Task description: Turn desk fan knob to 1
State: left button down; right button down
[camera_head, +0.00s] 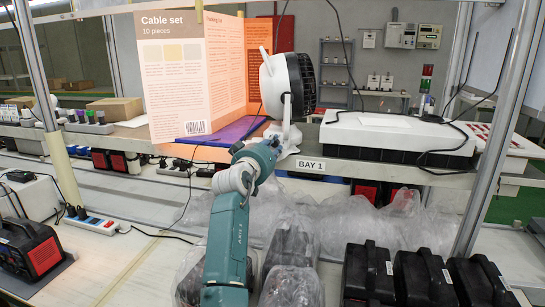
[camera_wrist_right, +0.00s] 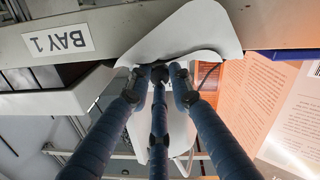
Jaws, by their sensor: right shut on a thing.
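The desk fan (camera_head: 290,85), white with a black back, stands on the shelf marked BAY 1 in the head view. My right arm reaches up to the front of its white base. The right gripper (camera_head: 272,145) is at that base. In the right wrist view, the fingertips of the right gripper (camera_wrist_right: 160,73) are drawn together against the fan's white base (camera_wrist_right: 190,35). They are shut on the knob, which the fingertips hide; its setting cannot be read. My left gripper is not in view.
A tall Cable set board (camera_head: 175,70) stands left of the fan, with a purple mat (camera_head: 222,130) before it. A white-topped box (camera_head: 395,130) with black cables lies to the right. Plastic-wrapped items and black cases (camera_head: 420,275) crowd the lower bench.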

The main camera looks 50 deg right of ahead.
jog(key=shift+m, duration=0.3)
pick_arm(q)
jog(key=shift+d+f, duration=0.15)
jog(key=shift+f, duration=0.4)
pick_arm(e)
jog(key=shift+r, duration=0.25)
jog(key=c, duration=1.8)
grip_release()
jog(key=shift+c, duration=0.2)
jog(key=shift+w+f, duration=0.1)
jog(key=shift+f, duration=0.05)
jog(key=v, duration=0.7)
jog(key=shift+a, duration=0.2)
